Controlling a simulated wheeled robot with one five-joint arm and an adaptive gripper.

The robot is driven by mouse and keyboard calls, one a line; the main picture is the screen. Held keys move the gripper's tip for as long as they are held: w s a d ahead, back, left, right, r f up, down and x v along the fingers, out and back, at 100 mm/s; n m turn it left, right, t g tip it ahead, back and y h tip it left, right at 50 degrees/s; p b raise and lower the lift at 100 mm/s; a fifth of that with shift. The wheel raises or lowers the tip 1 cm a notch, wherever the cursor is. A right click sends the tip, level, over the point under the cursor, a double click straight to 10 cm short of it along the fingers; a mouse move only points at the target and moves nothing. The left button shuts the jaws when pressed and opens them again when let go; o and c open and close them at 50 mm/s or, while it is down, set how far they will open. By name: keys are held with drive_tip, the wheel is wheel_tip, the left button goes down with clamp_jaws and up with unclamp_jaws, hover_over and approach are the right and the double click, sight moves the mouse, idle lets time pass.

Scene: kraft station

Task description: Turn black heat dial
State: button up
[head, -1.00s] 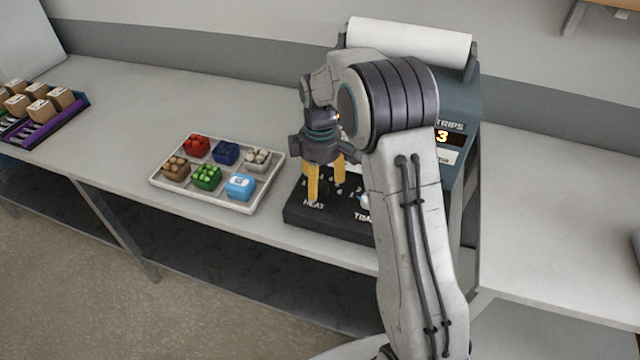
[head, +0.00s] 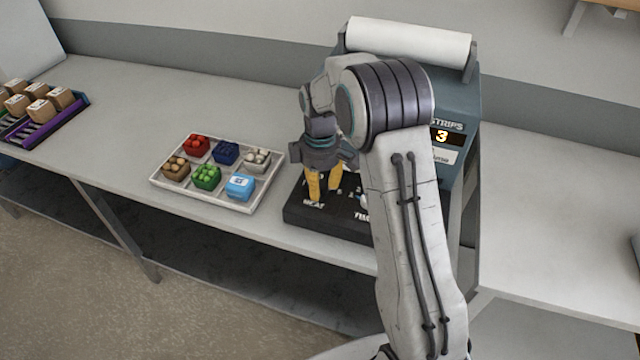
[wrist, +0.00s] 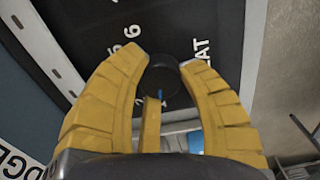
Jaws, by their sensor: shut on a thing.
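The black heat dial (wrist: 163,84) shows in the wrist view between my yellow fingers, with a small blue mark near its lower edge. Printed numbers and part of the word HEAT lie around it. My gripper (wrist: 163,62) is shut on the dial, one finger on each side. In the head view my gripper (head: 324,188) points down at the left part of the black control panel (head: 322,219). There the fingers hide the dial.
A white tray (head: 213,204) with several coloured bins stands left of the panel. A blue-grey machine (head: 462,115) with a paper roll (head: 408,43) and a display reading 3 stands behind my arm. A purple rack (head: 62,119) of boxes is far left.

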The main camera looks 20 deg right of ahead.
sight(320, 184)
drive_tip(key=c, duration=0.5)
drive_tip(key=shift+s+f+m+b, duration=0.1)
drive_tip(key=shift+m+b, duration=0.3)
drive_tip(key=shift+m, duration=2.4)
drive_tip(key=o, duration=1.2)
drive_tip(key=shift+r, duration=0.2)
wheel_tip(320, 184, up, 12)
drive_tip(key=shift+f, duration=0.15)
